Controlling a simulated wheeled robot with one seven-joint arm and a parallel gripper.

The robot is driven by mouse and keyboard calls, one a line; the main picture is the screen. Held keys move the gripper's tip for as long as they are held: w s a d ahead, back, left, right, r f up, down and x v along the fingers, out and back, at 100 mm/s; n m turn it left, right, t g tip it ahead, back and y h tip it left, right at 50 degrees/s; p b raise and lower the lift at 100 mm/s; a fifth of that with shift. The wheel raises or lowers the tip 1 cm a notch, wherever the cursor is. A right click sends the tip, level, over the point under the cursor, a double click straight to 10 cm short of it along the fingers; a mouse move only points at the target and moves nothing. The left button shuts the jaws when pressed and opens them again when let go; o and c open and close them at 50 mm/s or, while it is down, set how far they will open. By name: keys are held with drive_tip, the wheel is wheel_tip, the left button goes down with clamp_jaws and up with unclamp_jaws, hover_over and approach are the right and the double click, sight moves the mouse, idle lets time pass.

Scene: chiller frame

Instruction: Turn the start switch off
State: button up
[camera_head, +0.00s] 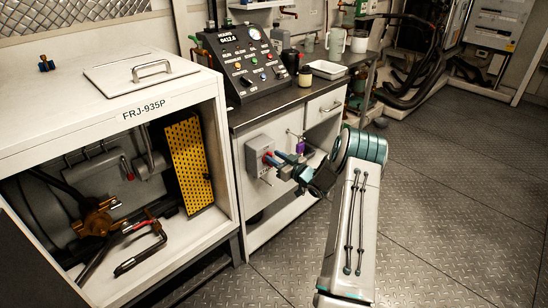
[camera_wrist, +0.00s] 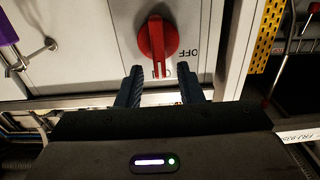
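The start switch is a red rotary knob (camera_wrist: 158,38) on a pale grey plate, with its handle pointing down in the wrist view. "OFF" is printed to its right, and another label by the handle's tip is partly hidden. In the head view the red knob (camera_head: 267,159) is on a grey box (camera_head: 257,152) on the cabinet front. My gripper (camera_wrist: 160,70) is open, its two dark blue fingers apart on either side of the handle's lower end. I cannot tell if either finger touches it. In the head view my gripper (camera_head: 279,163) is right in front of the box.
A purple-handled lever (camera_wrist: 9,28) is left of the box in the wrist view. The open frame labelled FRJ-935P (camera_head: 146,113) with a yellow perforated panel (camera_head: 188,165) stands left in the head view. A control console (camera_head: 243,62) sits on the counter. Floor at right is clear.

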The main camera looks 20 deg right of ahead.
drive_tip(key=shift+w+a, duration=0.25)
drive_tip(key=shift+w, duration=0.35)
clamp_jaws()
